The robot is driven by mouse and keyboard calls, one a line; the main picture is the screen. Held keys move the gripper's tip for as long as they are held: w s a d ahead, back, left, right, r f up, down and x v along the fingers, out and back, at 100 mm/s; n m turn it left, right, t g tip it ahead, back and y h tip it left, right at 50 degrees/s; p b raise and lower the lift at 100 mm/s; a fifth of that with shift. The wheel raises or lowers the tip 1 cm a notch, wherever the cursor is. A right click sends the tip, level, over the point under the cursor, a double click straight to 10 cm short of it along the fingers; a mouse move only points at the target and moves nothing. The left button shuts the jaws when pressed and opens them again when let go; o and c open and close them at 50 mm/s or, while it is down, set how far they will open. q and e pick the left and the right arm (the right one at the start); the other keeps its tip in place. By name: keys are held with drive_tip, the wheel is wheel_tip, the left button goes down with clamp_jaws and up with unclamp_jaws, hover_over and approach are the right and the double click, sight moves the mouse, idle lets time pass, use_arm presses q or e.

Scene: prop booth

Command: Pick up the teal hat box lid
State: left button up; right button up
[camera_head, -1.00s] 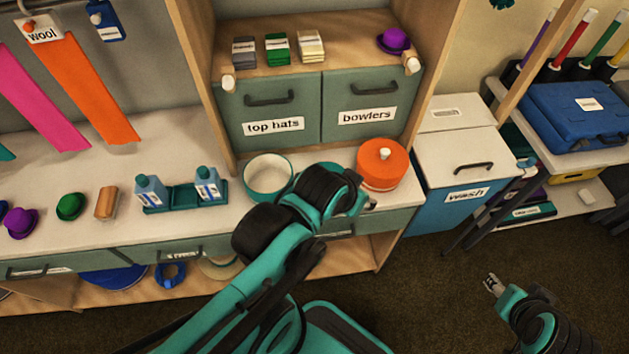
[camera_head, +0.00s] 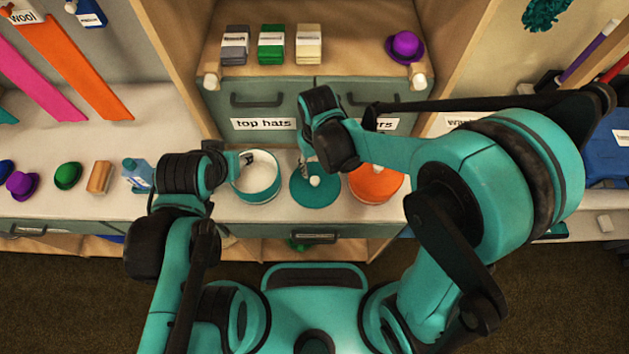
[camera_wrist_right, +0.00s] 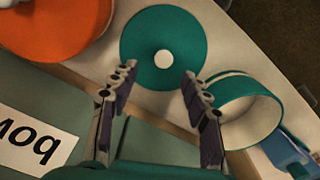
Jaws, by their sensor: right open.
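The teal hat box lid (camera_head: 301,194) is a flat disc with a white knob (camera_head: 315,181), lying on the counter between an open teal box and an orange box. It shows whole in the right wrist view (camera_wrist_right: 183,30), its knob below the disc's middle. My right gripper (camera_head: 306,163) is above the lid's back part. In its wrist view the right gripper (camera_wrist_right: 158,76) is open and empty, its fingertips either side of the knob and lid edge, apart from both. My left gripper (camera_head: 247,158) is at the open box's left back rim, small and partly hidden; its jaws are unclear.
The open teal box (camera_head: 258,197) with pale inside stands left of the lid. The orange box (camera_head: 378,186) stands close on the right, partly behind my right arm. Grey-green drawers (camera_head: 262,107) rise behind. A blue bottle (camera_head: 137,176) stands further left.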

sight(315, 179)
wheel_tip(315, 179, down, 2)
drive_tip(key=shift+s+f+b, duration=0.1)
drive_tip(key=shift+b, duration=0.3)
drive_tip(key=f, duration=0.1)
drive_tip(key=f+b, duration=0.1)
drive_tip(key=f, duration=0.1)
drive_tip(key=f+b, duration=0.1)
drive_tip(key=f, duration=0.1)
drive_tip(key=shift+a, duration=0.3)
drive_tip(key=shift+r, duration=0.1)
drive_tip(key=c, duration=1.1)
